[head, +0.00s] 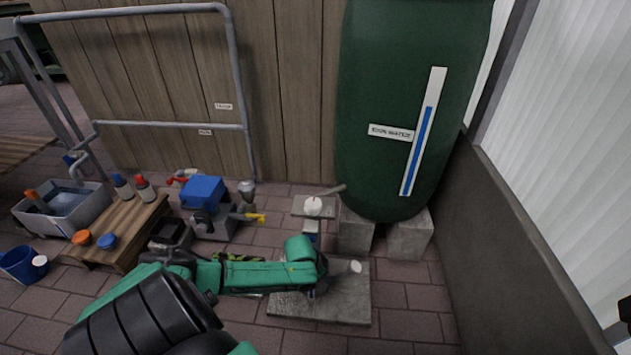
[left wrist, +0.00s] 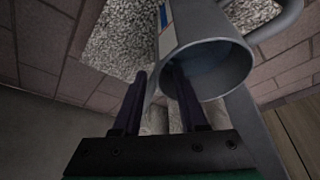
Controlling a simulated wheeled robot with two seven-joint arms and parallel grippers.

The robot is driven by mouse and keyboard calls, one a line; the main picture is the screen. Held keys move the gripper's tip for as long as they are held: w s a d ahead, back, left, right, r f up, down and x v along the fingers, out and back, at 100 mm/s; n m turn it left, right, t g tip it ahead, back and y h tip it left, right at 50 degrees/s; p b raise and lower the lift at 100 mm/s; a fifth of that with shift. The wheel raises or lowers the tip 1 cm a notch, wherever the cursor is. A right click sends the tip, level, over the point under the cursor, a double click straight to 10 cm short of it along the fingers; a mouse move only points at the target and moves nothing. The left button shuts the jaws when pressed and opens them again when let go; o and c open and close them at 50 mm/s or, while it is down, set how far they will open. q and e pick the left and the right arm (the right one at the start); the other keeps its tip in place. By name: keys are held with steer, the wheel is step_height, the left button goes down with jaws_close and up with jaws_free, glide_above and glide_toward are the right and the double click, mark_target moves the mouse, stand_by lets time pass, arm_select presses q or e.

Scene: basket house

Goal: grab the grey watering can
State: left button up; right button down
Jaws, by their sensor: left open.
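The grey watering can (left wrist: 232,62) is close up in the left wrist view, with its round open mouth facing the camera and a curved handle (left wrist: 285,28) at upper right. In the head view my arm hides most of it; a pale round end that looks like its spout (head: 355,267) shows above the stone slab (head: 345,303). My left gripper (left wrist: 160,73) is open at the mouth's left rim. One finger appears outside the wall and the other overlaps the opening; I cannot tell whether they touch it.
A green water barrel (head: 400,60) stands on concrete blocks (head: 408,238) behind the slab. A blue-topped grey machine (head: 205,195), a wooden bench (head: 125,225) with bottles and a grey tub (head: 40,225) are to the left. A wall closes off the right; brick paving before it is clear.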

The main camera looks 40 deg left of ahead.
arm_select(q)
jaws_close()
steer(key=shift+w+r, duration=0.1)
stand_by(1.2)
